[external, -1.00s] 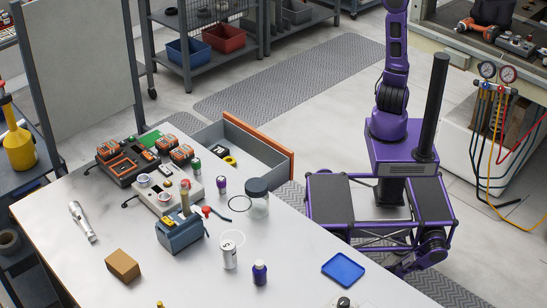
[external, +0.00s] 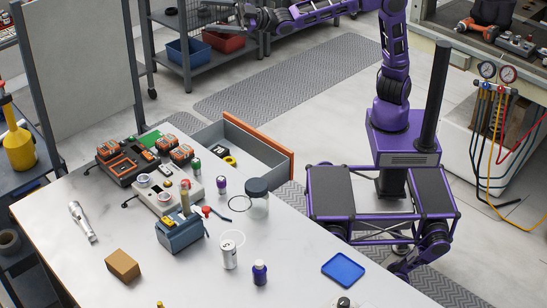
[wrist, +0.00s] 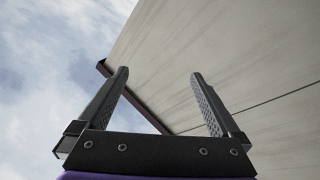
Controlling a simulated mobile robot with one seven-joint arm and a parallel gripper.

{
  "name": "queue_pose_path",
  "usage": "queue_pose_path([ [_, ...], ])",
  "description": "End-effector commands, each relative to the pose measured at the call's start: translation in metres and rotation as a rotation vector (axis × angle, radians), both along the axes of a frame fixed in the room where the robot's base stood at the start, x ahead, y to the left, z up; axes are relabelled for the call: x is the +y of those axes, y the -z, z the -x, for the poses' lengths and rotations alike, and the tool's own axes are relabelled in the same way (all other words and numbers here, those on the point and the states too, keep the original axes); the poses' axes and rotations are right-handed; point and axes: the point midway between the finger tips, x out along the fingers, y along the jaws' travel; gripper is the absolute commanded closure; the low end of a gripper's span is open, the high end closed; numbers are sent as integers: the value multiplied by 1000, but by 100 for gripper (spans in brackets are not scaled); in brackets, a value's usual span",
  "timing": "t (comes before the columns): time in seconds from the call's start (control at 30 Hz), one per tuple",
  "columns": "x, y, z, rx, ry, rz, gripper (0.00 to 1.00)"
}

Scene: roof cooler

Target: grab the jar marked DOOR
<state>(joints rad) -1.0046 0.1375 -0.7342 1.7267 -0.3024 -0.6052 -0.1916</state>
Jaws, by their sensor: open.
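A clear jar with a dark lid (external: 258,200) stands upright near the far right edge of the grey workbench (external: 310,270). I cannot read any DOOR mark on it. A white can-like container (external: 229,254), a dark blue bottle (external: 260,273) and a small purple-banded container (external: 222,186) stand nearby. My gripper (external: 245,15) is raised at the top of the external view, well away from the jar. In the wrist view my gripper (wrist: 160,90) is open and empty, facing sky and a pale panel; no jar shows there.
An open drawer with an orange front (external: 260,145) sticks out beyond the bench. A blue toolbox-like device (external: 180,235), a cardboard box (external: 122,265) and a blue tray (external: 343,269) are on the bench.

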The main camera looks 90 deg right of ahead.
Motion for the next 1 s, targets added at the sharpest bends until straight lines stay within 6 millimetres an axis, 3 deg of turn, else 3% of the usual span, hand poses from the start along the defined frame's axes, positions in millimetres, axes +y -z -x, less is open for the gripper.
queue_pose_path([
  [0.27, -19, 110, -3, 186, 129, 223, 0],
  [0.3, -21, 131, -1, 227, 139, 255, 0],
  [0.4, -22, 182, 3, 336, 145, 277, 0],
  [0.47, -21, 205, 5, 396, 140, 253, 0],
  [0.77, -16, 323, 15, 750, 127, -42, 0],
  [0.87, -17, 376, 26, 921, 144, -211, 0],
  [1.0, -19, 456, 56, 1208, 202, -541, 0],
])
